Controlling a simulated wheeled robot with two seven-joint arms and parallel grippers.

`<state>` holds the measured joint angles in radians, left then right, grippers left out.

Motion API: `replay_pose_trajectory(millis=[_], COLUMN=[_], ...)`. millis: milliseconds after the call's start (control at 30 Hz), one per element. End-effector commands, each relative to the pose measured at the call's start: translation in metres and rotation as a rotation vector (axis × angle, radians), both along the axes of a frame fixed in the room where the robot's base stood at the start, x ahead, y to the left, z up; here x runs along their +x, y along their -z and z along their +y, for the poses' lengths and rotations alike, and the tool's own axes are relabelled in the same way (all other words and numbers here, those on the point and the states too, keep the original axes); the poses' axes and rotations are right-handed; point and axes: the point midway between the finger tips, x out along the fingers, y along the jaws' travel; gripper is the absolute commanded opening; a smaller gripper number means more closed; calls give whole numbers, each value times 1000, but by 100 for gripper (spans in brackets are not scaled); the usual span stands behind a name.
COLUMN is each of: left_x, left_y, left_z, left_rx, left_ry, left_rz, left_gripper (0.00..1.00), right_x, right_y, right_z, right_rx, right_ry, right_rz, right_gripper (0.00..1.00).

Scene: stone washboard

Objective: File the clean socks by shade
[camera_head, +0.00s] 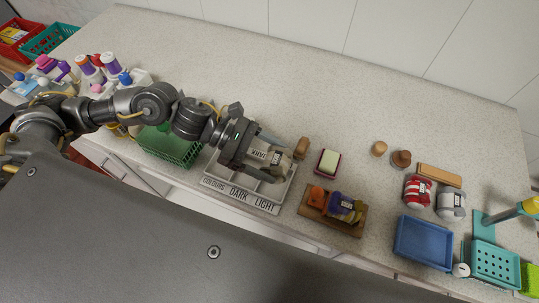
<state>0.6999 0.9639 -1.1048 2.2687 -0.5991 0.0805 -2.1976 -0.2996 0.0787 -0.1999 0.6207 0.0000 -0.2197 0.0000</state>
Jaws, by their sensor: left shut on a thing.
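A grey sorting tray (233,191) has front labels reading COLOURS, DARK and LIGHT. My left gripper (268,160) is over the tray, shut on a pale beige bundle (280,158) with a printed label, likely a rolled sock. The gripper and bundle hide much of the compartments, so I cannot tell what lies in them or whether the bundle touches the tray. A wooden tray (313,210) to the right holds an orange item (316,194) and a purple and yellow labelled bundle (341,207). A red striped bundle (417,190) and a pale grey bundle (451,203) sit farther right. My right gripper is out of view.
A green basket (170,148) stands left of the sorting tray, under my left arm. A soap dish (327,163), wooden knobs (401,158), blue tray (423,243) and teal rack (495,265) stand right. Thread spools (110,63) stand far left. The counter's back is clear.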

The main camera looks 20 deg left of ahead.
Motion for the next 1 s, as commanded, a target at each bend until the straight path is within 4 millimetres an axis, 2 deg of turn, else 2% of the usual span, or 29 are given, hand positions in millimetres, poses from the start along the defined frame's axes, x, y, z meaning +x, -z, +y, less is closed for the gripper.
replay_pose_trajectory(millis=[600, 1000], left_x=[0, 0], left_y=[54, 59], left_z=[0, 0], left_rx=[0, 0], left_ry=[-1, -1], left_rz=[2, 2], left_gripper=[49, 49], right_x=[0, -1], right_y=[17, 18], right_z=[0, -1], right_rx=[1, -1], right_ry=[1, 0], right_rz=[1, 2], right_gripper=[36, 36])
